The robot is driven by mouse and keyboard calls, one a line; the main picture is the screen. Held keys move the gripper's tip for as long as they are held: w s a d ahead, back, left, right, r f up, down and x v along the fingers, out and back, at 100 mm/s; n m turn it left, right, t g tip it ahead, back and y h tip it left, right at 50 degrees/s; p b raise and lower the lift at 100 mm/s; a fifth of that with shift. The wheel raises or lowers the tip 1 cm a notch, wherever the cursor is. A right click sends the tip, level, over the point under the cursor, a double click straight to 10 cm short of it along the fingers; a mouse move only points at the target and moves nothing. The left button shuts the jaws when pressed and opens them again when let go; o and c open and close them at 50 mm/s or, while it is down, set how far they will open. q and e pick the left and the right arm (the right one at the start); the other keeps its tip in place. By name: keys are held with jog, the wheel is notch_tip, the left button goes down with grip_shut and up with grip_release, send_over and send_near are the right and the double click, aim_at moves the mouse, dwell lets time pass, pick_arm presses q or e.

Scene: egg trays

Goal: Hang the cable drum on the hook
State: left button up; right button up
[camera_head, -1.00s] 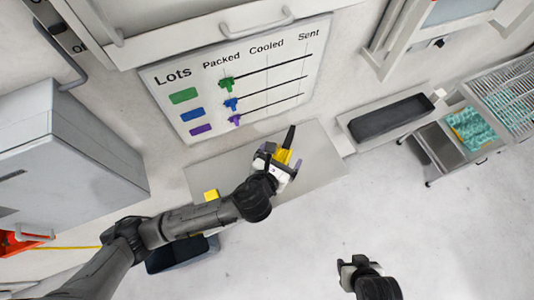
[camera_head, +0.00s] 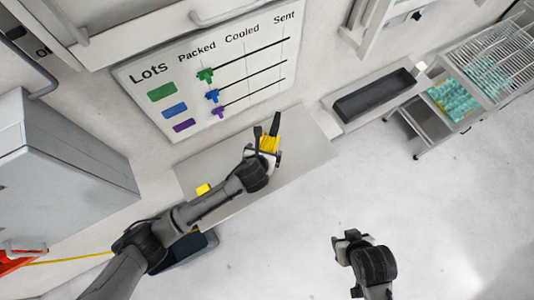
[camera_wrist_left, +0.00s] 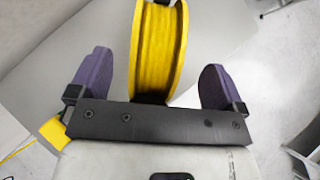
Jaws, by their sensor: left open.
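The yellow cable drum (camera_head: 269,144) is over the grey bench below the lots board, with a dark upright piece (camera_head: 275,123) at its far side. In the left wrist view the drum (camera_wrist_left: 156,50) stands rim-on between the two purple fingers. My left gripper (camera_wrist_left: 157,66) is open around it, with a gap visible on each side; it also shows in the head view (camera_head: 267,146). Whether the drum rests on the bench is hidden. My right gripper (camera_head: 348,241) hangs over the floor at lower right, away from the drum; its jaw state is unclear. I cannot make out a hook for certain.
A yellow block (camera_head: 203,189) lies on the bench (camera_head: 225,160) left of the drum. A dark tray (camera_head: 374,95) lies on a shelf at right, near a wire-rack cart (camera_head: 495,60). A dark bin (camera_head: 180,252) stands on the floor by my left arm. The floor at right is clear.

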aim_at(268, 146)
pick_arm(q)
jog(key=shift+x, duration=2.75)
jog(key=shift+w, duration=0.1)
jog(key=shift+r, duration=0.1)
grip_shut()
jog(key=shift+r, duration=0.1)
